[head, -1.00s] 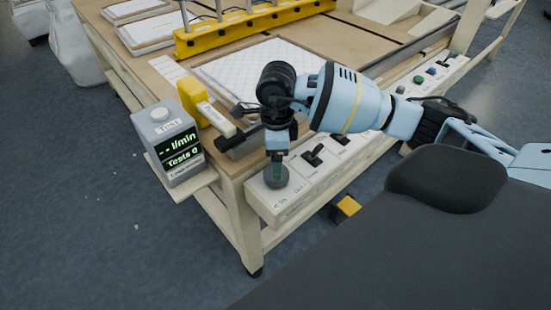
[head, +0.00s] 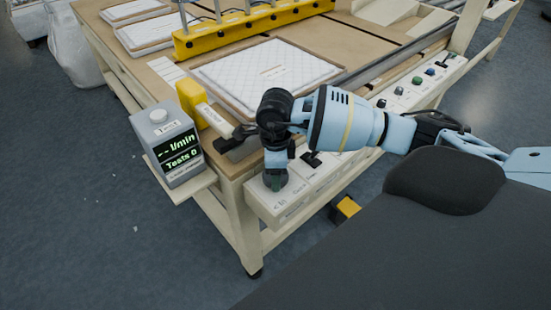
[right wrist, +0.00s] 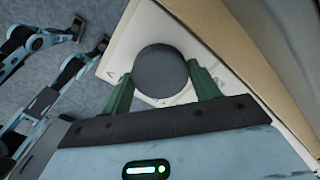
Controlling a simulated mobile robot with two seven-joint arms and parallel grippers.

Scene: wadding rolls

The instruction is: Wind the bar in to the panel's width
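My right gripper (head: 276,181) is down over a dark round knob at the near left end of the control box (head: 290,203). In the right wrist view the knob (right wrist: 160,72) sits between the green fingers (right wrist: 162,80), which look close against its sides. The white quilted panel (head: 265,70) lies flat on the bench behind the arm. A yellow bar (head: 250,28) with upright rods spans the bench beyond it. My left gripper is outside the head view; what looks like it (right wrist: 88,36) shows at upper left in the right wrist view, fingertips apart.
A grey display box (head: 165,145) reading "l/min" and "Tests 0" stands on a side shelf. A yellow block (head: 191,98) is at the bench corner. Levers and coloured buttons (head: 430,72) line the control box. A yellow-and-black item (head: 345,208) is below.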

